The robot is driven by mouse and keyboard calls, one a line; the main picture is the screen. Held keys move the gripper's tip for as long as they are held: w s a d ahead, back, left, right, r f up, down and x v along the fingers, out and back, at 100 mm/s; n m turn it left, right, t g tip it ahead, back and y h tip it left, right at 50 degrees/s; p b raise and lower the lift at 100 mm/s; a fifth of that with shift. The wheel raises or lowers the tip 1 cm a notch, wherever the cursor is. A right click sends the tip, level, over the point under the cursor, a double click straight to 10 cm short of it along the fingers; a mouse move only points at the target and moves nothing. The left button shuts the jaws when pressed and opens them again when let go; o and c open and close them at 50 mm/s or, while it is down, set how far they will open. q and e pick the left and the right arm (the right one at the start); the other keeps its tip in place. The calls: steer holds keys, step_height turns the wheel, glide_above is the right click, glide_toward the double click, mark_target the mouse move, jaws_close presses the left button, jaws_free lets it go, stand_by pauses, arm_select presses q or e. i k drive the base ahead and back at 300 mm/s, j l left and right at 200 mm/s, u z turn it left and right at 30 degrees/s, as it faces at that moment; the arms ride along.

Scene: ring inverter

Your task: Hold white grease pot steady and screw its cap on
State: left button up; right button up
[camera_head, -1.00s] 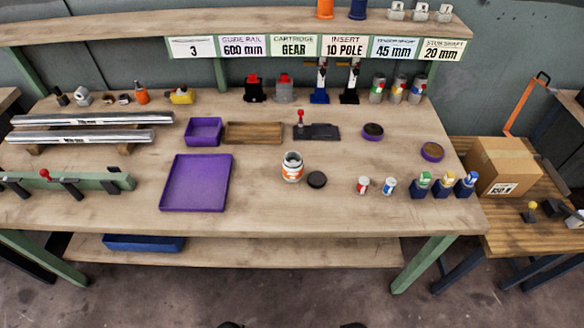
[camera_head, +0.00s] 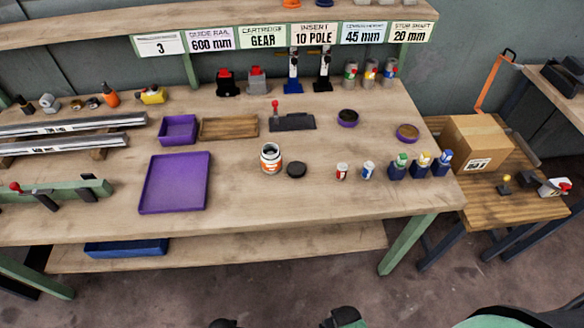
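The white grease pot (camera_head: 271,159) with an orange label stands upright near the middle of the bench. Its top looks uncapped, with a dark opening. A round black cap (camera_head: 297,170) lies on the bench just right of the pot, apart from it. Neither gripper can be made out. Only dark parts of my own body show at the bottom edge, and a greenish part of mine at the bottom right.
A purple tray (camera_head: 176,183) lies left of the pot. Small red and blue-white cans and several dark-blue holders (camera_head: 420,168) stand to the right. A black fixture with a red knob (camera_head: 292,121) is behind. The bench front (camera_head: 290,208) is clear.

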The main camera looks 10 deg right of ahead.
mark_target(271, 165)
steer(key=u, duration=0.25)
steer(key=k+l+u, duration=0.1)
steer(key=l+u, duration=0.35)
steer(key=k+l+u, duration=0.1)
steer(key=u, duration=0.35)
steer(key=k+l+u, duration=0.2)
steer(key=u, duration=0.25)
steer(key=k+l+u, duration=0.25)
steer(key=u, duration=0.2)
steer(key=k+l, duration=0.2)
steer(key=k, duration=0.2)
steer(key=k+l+u, duration=0.15)
steer(key=k, duration=0.25)
steer(key=k+l, duration=0.2)
steer(key=k, duration=0.25)
steer(key=u, duration=0.05)
